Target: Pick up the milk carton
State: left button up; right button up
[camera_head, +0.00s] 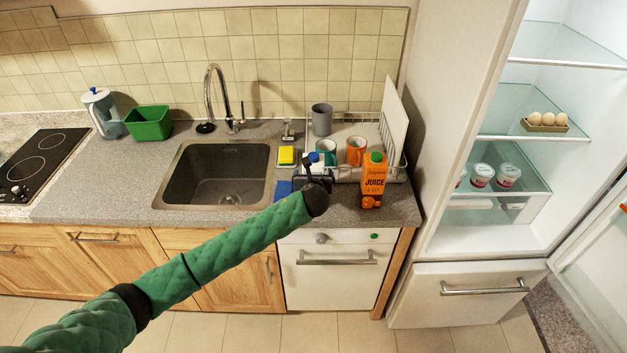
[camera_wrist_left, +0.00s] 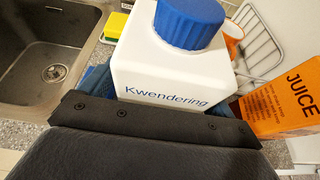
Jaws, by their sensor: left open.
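The milk carton (camera_wrist_left: 170,75) is white with a blue screw cap and the word "Kwendering". It stands on the counter by the dish rack and fills the middle of the left wrist view. In the head view only its blue cap (camera_head: 315,158) shows clearly; my left gripper hides most of its body. My left gripper (camera_head: 313,178) is open and close up against the carton's near side. Its fingertips are hard to make out, so I cannot tell whether they touch the carton. My right gripper is not in view.
An orange juice carton (camera_head: 373,182) stands just right of the milk. Behind are a dish rack (camera_head: 393,160) with mugs, a grey cup (camera_head: 321,119) and a yellow sponge (camera_head: 286,156). The sink (camera_head: 190,175) is left; an open fridge (camera_head: 520,228) is right.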

pick_arm(q)
jog(key=c, duration=1.7)
jog(key=shift+r, duration=0.1)
jog(key=shift+c, duration=0.6)
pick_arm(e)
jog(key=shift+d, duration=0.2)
